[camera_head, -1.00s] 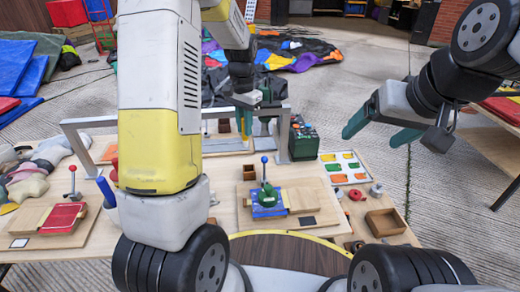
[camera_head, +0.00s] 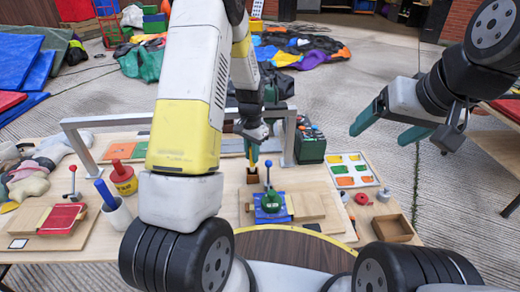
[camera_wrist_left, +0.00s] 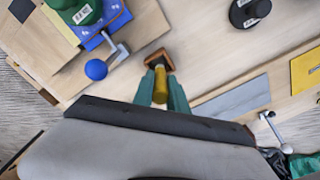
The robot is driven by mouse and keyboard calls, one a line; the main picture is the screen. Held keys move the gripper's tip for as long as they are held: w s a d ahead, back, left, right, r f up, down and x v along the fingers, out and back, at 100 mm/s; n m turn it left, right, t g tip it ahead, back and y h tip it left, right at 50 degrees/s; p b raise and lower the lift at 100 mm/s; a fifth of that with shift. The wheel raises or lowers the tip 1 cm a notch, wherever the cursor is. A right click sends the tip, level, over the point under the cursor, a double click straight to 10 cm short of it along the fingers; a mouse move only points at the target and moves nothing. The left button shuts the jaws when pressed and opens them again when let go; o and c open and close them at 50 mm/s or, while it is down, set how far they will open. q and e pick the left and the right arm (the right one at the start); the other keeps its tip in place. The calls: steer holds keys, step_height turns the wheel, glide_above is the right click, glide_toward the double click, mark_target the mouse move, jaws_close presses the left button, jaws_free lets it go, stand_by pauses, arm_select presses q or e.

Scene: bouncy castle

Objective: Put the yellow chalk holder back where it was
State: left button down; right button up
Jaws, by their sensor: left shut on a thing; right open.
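My left gripper (camera_head: 251,158) is shut on the yellow chalk holder (camera_wrist_left: 160,85), a small yellow cylinder seen between its green fingers in the left wrist view. In the head view, the gripper points down just over a small brown wooden box (camera_head: 252,175). The box also shows in the left wrist view (camera_wrist_left: 160,58), at the far end of the chalk holder. I cannot tell whether the holder's tip is inside the box or just above it. My right gripper (camera_head: 391,129) is open and empty, in the air at the right.
A blue and green clamp fixture (camera_head: 270,203) stands close in front of the box. A grey metal frame (camera_head: 180,118) spans behind it. A dark green crate (camera_head: 310,143), a white tray of coloured pieces (camera_head: 350,169) and an empty wooden tray (camera_head: 393,229) are to the right.

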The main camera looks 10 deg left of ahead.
arm_select(q)
steer(key=shift+f, duration=2.2)
steer(key=shift+f, duration=0.1)
steer(key=c, duration=1.3)
jaws_free()
step_height(320, 180, up, 12)
steer(key=shift+r, duration=0.25)
step_height(320, 180, up, 8)
steer(key=n+t, duration=0.1)
glide_above(252, 166)
steer(key=s, duration=0.2)
steer(key=s+r+n+t, duration=0.1)
steer(key=s+r, duration=0.3)
steer(key=s, duration=0.3)
steer(key=s+d+r+n+t+h, duration=0.1)
steer(key=s+r+t, duration=0.1)
steer(key=s+r, duration=0.3)
steer(key=s+d+r+n+t+h, duration=0.1)
steer(key=s+r+n+t, duration=0.1)
steer(key=s+r, duration=0.3)
steer(key=shift+s+r, duration=0.15)
steer(key=shift+s, duration=0.95)
steer(key=shift+s+r, duration=0.1)
steer(key=shift+s, duration=0.95)
